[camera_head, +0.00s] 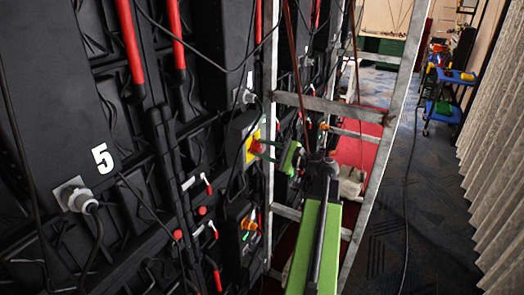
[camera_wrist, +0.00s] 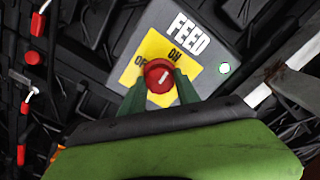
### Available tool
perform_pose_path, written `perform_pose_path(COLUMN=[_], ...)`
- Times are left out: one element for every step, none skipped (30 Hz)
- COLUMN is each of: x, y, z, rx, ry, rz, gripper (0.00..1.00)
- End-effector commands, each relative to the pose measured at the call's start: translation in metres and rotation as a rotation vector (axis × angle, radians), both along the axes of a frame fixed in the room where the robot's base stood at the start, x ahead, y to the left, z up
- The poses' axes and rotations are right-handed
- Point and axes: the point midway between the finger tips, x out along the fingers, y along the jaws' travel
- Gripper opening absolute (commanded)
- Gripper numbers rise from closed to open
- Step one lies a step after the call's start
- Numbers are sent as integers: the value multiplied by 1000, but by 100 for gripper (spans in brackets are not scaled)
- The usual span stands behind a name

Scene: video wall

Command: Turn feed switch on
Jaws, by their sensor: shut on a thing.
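The feed switch box (camera_wrist: 215,55) is grey with white FEED lettering and a yellow plate (camera_wrist: 150,48) marked OFF and ON. Its red round knob (camera_wrist: 158,76) has a short white mark that slants to the upper right in the wrist view, roughly toward ON. My gripper (camera_wrist: 160,82) has its two dark green fingers on either side of the knob, shut on it. A small pale round light with a green rim (camera_wrist: 224,67) shows on the box. In the head view the box and red knob (camera_head: 254,147) are partly hidden by my gripper (camera_head: 262,149).
A metal frame post (camera_head: 387,140) and crossbar (camera_head: 325,105) stand close beside my arm. Another switch box with an orange part (camera_head: 247,225) sits below. Cables hang across the black wall. The carpeted aisle (camera_head: 425,200) is open at right; a blue cart (camera_head: 443,110) stands at the back.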

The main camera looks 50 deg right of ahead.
Motion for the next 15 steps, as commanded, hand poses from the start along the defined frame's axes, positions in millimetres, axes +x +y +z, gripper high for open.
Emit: perform_pose_path(x=[-1, -1, -1, -1, -1, -1, -1, -1, -1, -1, 0, 0, -1, -1, 0], y=[-2, -2, -2, -1, -1, -1, -1, -1, -1, -1, -1, -1, -1, -1, -1], z=[-1, -1, -1, -1, -1, -1, -1, -1, -2, -2, -2, -2, -2, -2, -2], rx=[15, 24, 36, 42, 48, 56, 60, 63, 67, 69, 71, 72, 72, 73, 73], ry=[6, 8, 12, 13, 14, 17, 18, 19, 20, 21, 22, 22, 22, 23, 23], rz=[-4, -4, -4, -4, -4, -4, -4, -4, -4, -3, -3, -3, -3, -2, -2], gripper=[0, 0, 0, 0, 0, 0, 0, 0, 0, 0, 0, 0, 0, 0, 0])
